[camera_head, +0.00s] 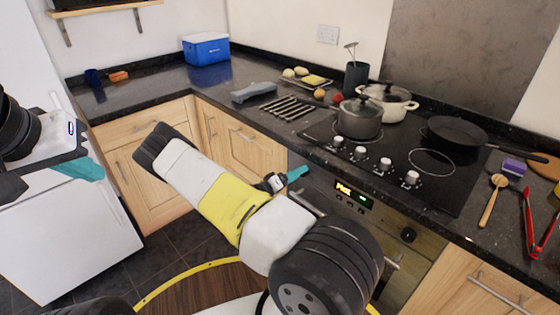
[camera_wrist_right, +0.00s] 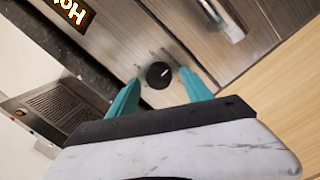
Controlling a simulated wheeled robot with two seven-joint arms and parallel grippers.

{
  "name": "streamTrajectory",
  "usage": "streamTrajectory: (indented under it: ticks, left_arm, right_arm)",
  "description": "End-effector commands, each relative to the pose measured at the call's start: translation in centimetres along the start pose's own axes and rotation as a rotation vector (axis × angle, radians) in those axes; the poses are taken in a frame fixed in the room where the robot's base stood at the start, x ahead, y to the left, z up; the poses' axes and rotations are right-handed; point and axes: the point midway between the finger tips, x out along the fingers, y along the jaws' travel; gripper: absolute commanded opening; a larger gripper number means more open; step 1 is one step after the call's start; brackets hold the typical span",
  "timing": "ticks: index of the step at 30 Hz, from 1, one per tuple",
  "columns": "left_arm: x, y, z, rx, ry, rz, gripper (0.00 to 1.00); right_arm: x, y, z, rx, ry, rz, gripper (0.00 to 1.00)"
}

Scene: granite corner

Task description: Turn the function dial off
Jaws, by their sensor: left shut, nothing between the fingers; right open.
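The function dial (camera_wrist_right: 158,75) is a small round black knob with a pale mark, on the metal oven panel in the right wrist view. My right gripper (camera_wrist_right: 161,80) is open, with its teal fingers on either side of the dial. I cannot tell whether they touch it. In the head view my right gripper (camera_head: 288,178) is at the panel's left end, partly covered by my arm, and the dial there is hidden. My left gripper (camera_head: 82,167) is shut and empty at the far left, well away from the oven.
A lit display (camera_head: 354,194) and another dark knob (camera_head: 408,234) are on the panel. The hob above has several pale knobs (camera_head: 386,164), a dark pot (camera_head: 359,117), a cream pot (camera_head: 390,100) and a frying pan (camera_head: 456,131). An oven handle (camera_wrist_right: 222,16) shows near the dial.

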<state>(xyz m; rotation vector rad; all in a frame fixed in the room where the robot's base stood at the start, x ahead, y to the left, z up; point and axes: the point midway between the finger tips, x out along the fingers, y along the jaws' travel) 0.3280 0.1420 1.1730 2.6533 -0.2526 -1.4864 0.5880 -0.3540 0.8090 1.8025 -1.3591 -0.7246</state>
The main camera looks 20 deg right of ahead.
Motion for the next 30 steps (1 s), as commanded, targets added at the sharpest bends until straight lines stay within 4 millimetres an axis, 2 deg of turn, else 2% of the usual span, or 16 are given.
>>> streamTrajectory:
  ticks: [9,18,30]
  left_arm:
    - [0.0,0.0,0.0,0.0,0.0,0.0,0.0]
    - [0.0,0.0,0.0,0.0,0.0,0.0,0.0]
    - [0.0,0.0,0.0,0.0,0.0,0.0,0.0]
  right_arm:
    - [0.38,0.0,-0.02,0.001,0.0,0.0,0.58]
    - [0.36,-0.01,-0.01,0.001,0.0,-0.001,0.0]
    - [0.34,-0.07,0.01,-0.072,0.005,0.006,0.0]
